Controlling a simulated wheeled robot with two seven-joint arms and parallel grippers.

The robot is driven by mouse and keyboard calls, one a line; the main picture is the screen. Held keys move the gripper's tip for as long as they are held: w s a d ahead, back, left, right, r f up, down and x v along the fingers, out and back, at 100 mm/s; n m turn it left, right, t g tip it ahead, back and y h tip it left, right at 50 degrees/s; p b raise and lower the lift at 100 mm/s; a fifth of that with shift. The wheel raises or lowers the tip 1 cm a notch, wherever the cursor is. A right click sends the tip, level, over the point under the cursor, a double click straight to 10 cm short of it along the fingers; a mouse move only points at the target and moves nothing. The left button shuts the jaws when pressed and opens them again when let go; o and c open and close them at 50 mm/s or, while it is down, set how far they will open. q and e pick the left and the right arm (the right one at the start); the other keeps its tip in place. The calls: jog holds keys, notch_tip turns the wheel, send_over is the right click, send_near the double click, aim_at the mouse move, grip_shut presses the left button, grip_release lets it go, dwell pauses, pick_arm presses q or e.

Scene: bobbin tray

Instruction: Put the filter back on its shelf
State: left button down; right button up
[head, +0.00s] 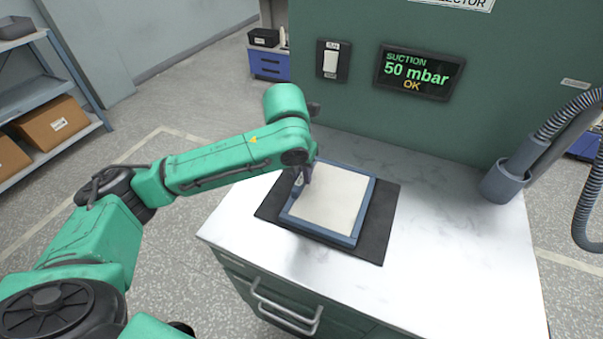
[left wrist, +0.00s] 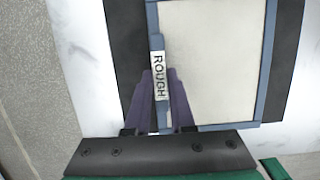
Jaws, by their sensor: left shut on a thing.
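The filter (head: 330,200) is a flat off-white panel in a blue frame. It lies on a dark mat (head: 375,245) on the cabinet top. In the left wrist view the filter (left wrist: 210,60) has a tab labelled "ROUGH" (left wrist: 159,75) on its left edge. My left gripper (head: 303,180) is over the filter's left edge. In the left wrist view its purple fingers (left wrist: 160,98) stand on both sides of the labelled tab, shut on it. The right gripper is not in view.
A green collector housing (head: 420,115) stands behind the cabinet top (head: 450,230), with a screen (head: 415,73) reading "SUCTION 50 mbar OK" and a switch (head: 331,62). A grey hose (head: 560,125) is at the right. A shelf rack (head: 40,95) with boxes stands at the far left.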

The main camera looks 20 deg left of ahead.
pick_arm(q)
jog(key=c, duration=0.8)
grip_release()
jog(key=shift+o, duration=0.2)
